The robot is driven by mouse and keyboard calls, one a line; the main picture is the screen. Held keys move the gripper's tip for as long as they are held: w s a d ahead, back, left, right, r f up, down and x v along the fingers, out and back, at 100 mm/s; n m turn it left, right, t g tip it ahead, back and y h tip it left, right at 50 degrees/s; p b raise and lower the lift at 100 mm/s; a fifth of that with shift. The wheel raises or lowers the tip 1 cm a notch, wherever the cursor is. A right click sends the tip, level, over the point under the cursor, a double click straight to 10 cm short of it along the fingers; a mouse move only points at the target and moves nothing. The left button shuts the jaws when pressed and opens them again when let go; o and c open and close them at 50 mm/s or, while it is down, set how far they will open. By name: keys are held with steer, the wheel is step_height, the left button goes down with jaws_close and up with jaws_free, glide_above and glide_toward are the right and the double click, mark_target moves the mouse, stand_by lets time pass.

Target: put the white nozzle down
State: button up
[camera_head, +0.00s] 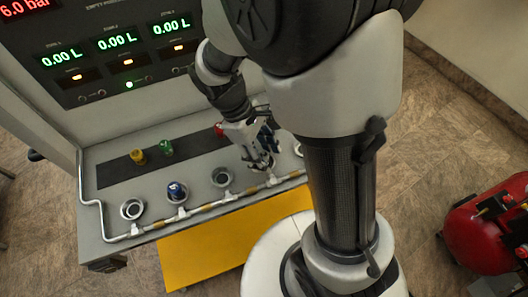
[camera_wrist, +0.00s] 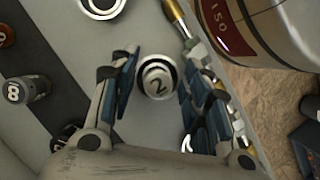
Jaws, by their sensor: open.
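In the head view my gripper (camera_head: 262,163) is low over the front of the grey bench, between two ring sockets, and hides the nozzle. Whether the nozzle is fully seated in a socket cannot be told.
A blue nozzle (camera_head: 177,190) stands in the front row between empty ring sockets (camera_head: 131,209) and (camera_head: 222,177). Yellow (camera_head: 138,156), green (camera_head: 166,147) and red (camera_head: 219,129) pieces stand on the dark strip behind. A pipe (camera_head: 205,207) runs along the front edge.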

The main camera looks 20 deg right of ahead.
steer(key=shift+r+p, duration=0.3)
steer(key=shift+r, duration=0.25)
steer(key=p+v, duration=0.4)
steer(key=v, duration=0.8)
steer(key=s+d+r+m+t+y, duration=0.3)
steer(key=s+r+m+t, duration=0.5)
steer(key=s, duration=0.4)
steer(key=shift+d+r+m, duration=0.25)
steer(key=shift+r+m, duration=0.25)
steer(key=shift+r, duration=0.35)
steer(key=shift+f+b, duration=0.85)
steer(key=shift+f, duration=0.1)
steer(key=shift+d, duration=0.1)
